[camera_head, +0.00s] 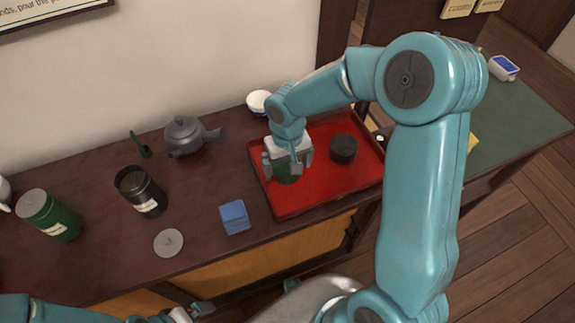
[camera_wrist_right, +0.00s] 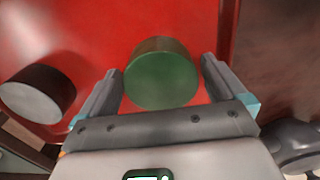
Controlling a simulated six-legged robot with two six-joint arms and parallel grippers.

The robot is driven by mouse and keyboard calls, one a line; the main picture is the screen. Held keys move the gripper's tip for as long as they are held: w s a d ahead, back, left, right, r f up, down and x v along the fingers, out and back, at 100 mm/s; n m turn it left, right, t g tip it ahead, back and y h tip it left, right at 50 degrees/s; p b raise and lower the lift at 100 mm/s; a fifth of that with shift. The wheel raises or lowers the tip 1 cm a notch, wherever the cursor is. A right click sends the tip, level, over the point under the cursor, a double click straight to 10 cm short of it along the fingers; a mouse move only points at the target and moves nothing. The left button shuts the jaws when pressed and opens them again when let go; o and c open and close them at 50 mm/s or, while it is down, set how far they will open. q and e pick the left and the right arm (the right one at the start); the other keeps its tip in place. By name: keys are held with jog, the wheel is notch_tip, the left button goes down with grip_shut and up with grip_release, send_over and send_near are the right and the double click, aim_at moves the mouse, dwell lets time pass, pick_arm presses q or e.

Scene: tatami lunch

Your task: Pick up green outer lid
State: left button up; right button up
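The green outer lid (camera_wrist_right: 162,78) is a short green cylinder on the red tray (camera_head: 315,198). In the head view only part of the lid (camera_head: 286,177) shows, below my right gripper (camera_head: 288,170). In the right wrist view the fingers of my right gripper (camera_wrist_right: 161,75) are open, one on each side of the lid. A narrow gap shows between the lid and each fingertip. My left gripper (camera_head: 192,311) is at the bottom edge of the head view, away from the tray; its fingers are too small to read.
A dark round lid (camera_head: 343,149) is on the tray beside the green one. To the left are a blue box (camera_head: 235,217), a grey disc (camera_head: 168,243), an open dark canister (camera_head: 141,191), a green canister (camera_head: 49,215) and a teapot (camera_head: 190,137). A white cup (camera_head: 259,102) stands behind the tray.

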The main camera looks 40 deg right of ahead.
jog(key=c, duration=0.5)
notch_tip(320, 180, up, 20)
jog(key=p, duration=0.3)
jog(key=n+p, duration=0.3)
jog(key=p, duration=0.2)
send_over(277, 169)
jog(key=w+a, duration=0.3)
jog(key=a, duration=0.2)
notch_tip(277, 169, down, 8)
jog(key=shift+d+f, duration=0.2)
jog(key=shift+d, duration=0.05)
